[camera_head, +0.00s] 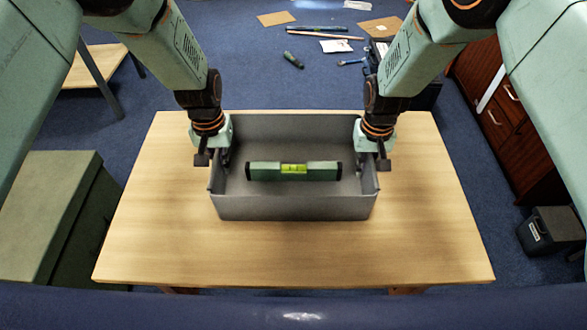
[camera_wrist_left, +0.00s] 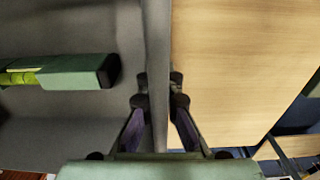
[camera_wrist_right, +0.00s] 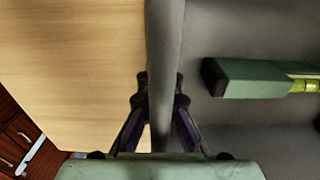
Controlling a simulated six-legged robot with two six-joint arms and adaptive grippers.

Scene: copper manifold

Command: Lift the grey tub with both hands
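The grey tub (camera_head: 295,207) is upright and level on the wooden table, with no clear gap under it. A green spirit level (camera_head: 293,171) with a yellow vial lies inside it. My left gripper (camera_head: 213,163) is at the tub's left wall; in the left wrist view its fingers (camera_wrist_left: 158,98) are closed on both sides of that wall (camera_wrist_left: 158,45). My right gripper (camera_head: 374,163) is at the right wall; in the right wrist view its fingers (camera_wrist_right: 161,97) are closed on both sides of that wall (camera_wrist_right: 164,40). The fingertips are partly hidden in the head view.
The table (camera_head: 420,240) is bare around the tub. A green box (camera_head: 45,205) stands left of it, and wooden drawers (camera_head: 500,115) and a dark case (camera_head: 550,230) stand right. Tools and papers lie on the blue floor behind.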

